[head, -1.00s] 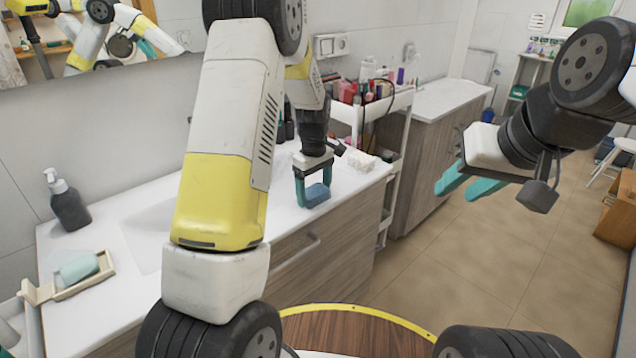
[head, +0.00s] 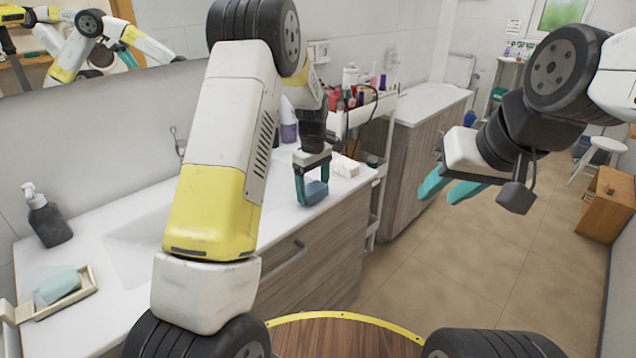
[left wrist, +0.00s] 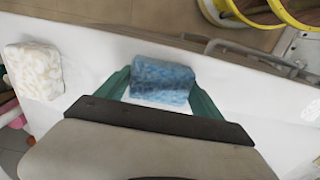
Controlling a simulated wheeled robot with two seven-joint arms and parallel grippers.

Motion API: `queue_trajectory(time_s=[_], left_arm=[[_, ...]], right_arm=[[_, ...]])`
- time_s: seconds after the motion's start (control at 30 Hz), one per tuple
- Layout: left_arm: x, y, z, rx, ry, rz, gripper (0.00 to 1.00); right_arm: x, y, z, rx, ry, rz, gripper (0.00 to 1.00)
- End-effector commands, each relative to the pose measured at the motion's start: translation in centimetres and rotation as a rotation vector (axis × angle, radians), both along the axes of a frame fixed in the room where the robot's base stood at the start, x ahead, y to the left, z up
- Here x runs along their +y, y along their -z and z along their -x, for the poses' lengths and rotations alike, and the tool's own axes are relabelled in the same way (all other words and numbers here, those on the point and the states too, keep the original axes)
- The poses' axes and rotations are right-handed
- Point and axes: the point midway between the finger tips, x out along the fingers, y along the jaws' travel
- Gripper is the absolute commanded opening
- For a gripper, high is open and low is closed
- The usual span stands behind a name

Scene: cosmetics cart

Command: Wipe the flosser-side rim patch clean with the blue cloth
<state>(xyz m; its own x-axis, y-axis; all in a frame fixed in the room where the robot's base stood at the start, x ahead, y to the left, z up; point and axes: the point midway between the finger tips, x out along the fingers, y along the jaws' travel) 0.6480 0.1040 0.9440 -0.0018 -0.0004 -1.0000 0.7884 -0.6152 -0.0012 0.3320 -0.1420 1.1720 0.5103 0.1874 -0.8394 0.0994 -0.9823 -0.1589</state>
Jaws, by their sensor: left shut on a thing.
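My left gripper (head: 312,192) is shut on the blue cloth (head: 317,191), low over the front right part of the white counter (head: 285,185). In the left wrist view the cloth (left wrist: 162,82) lies between the teal fingertips, against the white surface. I cannot tell whether it presses on it. I cannot make out a rim patch or a flosser; my left arm hides part of the counter and basin. My right gripper (head: 449,188) is open and empty, in the air over the floor to the right.
A folded white cloth (head: 345,166) lies right of my left gripper. A white cart (head: 352,121) with several cosmetics stands beyond the counter. A soap dish (head: 65,300) and dark pump bottle (head: 47,218) are at the left.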

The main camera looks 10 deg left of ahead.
Motion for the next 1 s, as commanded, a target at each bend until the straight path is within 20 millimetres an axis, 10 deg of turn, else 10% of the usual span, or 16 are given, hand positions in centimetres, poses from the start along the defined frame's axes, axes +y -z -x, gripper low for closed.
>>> queue_trajectory(time_s=[0.53,1.0], left_arm=[[0.0,-5.5,0.0,-0.002,0.0,0.0,0.44],[0.0,-6.0,0.0,-0.001,0.0,0.0,0.44]], right_arm=[[0.0,0.0,0.0,0.0,0.0,0.0,0.36],[0.0,0.0,0.0,0.0,0.0,0.0,0.36]])
